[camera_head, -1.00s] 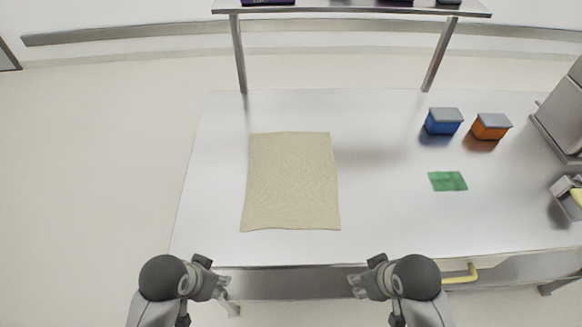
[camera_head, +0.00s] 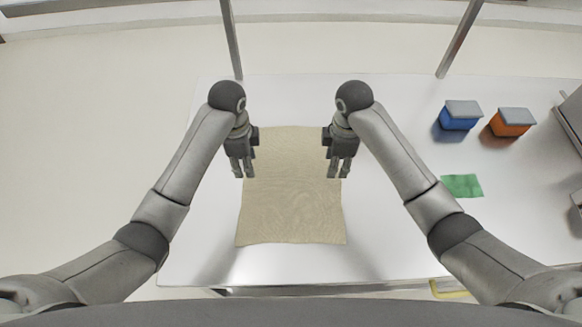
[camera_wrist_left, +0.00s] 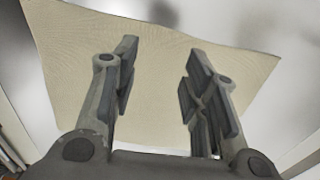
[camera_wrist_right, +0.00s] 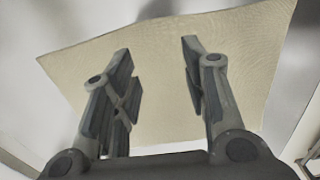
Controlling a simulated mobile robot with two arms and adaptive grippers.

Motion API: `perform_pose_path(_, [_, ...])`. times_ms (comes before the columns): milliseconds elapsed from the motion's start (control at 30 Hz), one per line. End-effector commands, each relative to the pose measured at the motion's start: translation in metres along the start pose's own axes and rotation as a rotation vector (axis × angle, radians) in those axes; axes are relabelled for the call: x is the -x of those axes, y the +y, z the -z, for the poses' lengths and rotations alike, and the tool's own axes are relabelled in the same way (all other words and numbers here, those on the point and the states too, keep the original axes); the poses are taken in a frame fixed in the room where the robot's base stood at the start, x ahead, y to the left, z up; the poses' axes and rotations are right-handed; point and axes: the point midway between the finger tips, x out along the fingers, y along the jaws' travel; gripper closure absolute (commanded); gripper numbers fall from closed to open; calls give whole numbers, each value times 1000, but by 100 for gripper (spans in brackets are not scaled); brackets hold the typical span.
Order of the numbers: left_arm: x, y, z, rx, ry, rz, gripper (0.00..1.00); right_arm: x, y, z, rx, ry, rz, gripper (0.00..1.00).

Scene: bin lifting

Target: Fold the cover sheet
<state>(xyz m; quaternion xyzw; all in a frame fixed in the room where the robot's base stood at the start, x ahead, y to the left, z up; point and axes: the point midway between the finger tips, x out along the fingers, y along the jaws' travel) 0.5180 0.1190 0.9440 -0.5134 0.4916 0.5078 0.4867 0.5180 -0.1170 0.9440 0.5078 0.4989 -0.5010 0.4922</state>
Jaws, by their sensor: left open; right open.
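The beige cover sheet (camera_head: 291,212) lies spread on the white table, roughly rectangular and unfolded. My left gripper (camera_head: 243,175) is over its left edge and my right gripper (camera_head: 339,175) over its right edge, both pointing down toward the front. In the left wrist view the sheet (camera_wrist_left: 155,85) shows between and behind the open, empty fingers (camera_wrist_left: 158,75). In the right wrist view the sheet (camera_wrist_right: 160,80) also shows behind the open, empty fingers (camera_wrist_right: 155,70). The far part of the sheet is partly hidden by my grippers in the head view. I cannot tell any contact.
A blue box (camera_head: 458,117) and an orange box (camera_head: 509,124) with grey lids stand at the back right. A green cloth (camera_head: 462,186) lies in front of them. Shelf posts (camera_head: 231,40) rise at the table's back. The table (camera_head: 395,125) is clear between sheet and boxes.

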Motion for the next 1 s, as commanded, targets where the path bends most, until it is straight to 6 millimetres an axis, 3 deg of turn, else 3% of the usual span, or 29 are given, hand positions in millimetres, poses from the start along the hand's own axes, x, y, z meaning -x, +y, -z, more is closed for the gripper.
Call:
perform_pose_path(167, [-2, -6, -1, -34, -12, -10, 59, -3, 7, -3, 31, -16, 10, 59])
perform_pose_path(633, [-66, -6, -2, -32, -11, -8, 59, -67, 6, -4, 27, -14, 8, 59])
perform_pose_path(1000, [-75, -6, -2, -32, -10, -6, 59, -76, 6, -4, 29, -14, 6, 59])
